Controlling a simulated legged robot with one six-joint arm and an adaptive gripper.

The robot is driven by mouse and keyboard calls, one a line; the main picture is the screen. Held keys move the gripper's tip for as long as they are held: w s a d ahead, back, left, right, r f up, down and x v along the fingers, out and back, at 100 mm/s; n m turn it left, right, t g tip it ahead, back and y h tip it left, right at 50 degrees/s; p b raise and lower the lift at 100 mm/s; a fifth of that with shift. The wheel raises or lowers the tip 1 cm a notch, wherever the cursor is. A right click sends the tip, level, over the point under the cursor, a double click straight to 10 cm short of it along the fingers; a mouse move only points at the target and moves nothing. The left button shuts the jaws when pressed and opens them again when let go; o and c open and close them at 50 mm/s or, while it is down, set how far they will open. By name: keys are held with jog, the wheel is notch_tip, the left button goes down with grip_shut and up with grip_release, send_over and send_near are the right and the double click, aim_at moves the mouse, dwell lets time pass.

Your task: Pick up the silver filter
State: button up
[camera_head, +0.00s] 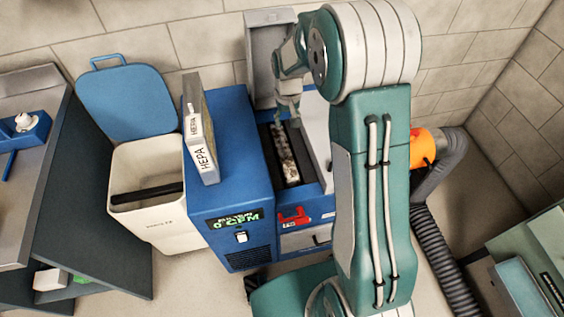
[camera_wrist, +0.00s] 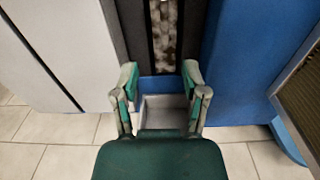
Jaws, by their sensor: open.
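A silver-framed filter marked HEPA (camera_head: 205,150) stands upright on top of the blue machine (camera_head: 228,130). What looks like its brownish mesh face and pale frame (camera_wrist: 298,88) shows at the right edge of the wrist view. A second, grey speckled filter-like strip (camera_head: 287,158) lies in the machine's open dark slot; it also shows at the top of the wrist view (camera_wrist: 163,38). I cannot tell for sure which one the task means. My gripper (camera_head: 289,118) is over the slot's far end. In the wrist view my gripper (camera_wrist: 158,80) is open, with nothing between its fingers.
A grey lid (camera_head: 268,60) stands open behind the slot, and a pale panel (camera_wrist: 60,55) stands beside it. A white bin (camera_head: 150,215) with a raised blue lid (camera_head: 125,100) stands left. A red latch (camera_head: 293,217) is on the machine's front. A dark hose (camera_head: 435,245) runs right.

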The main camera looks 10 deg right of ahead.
aim_at(284, 144)
jog(key=f, duration=0.5)
jog(key=w+f, duration=0.1)
jog(key=f, duration=0.1)
jog(key=shift+f, duration=0.25)
jog(key=f, duration=0.5)
jog(key=shift+s+a+f, duration=0.15)
jog(key=shift+a, duration=0.2)
grip_shut()
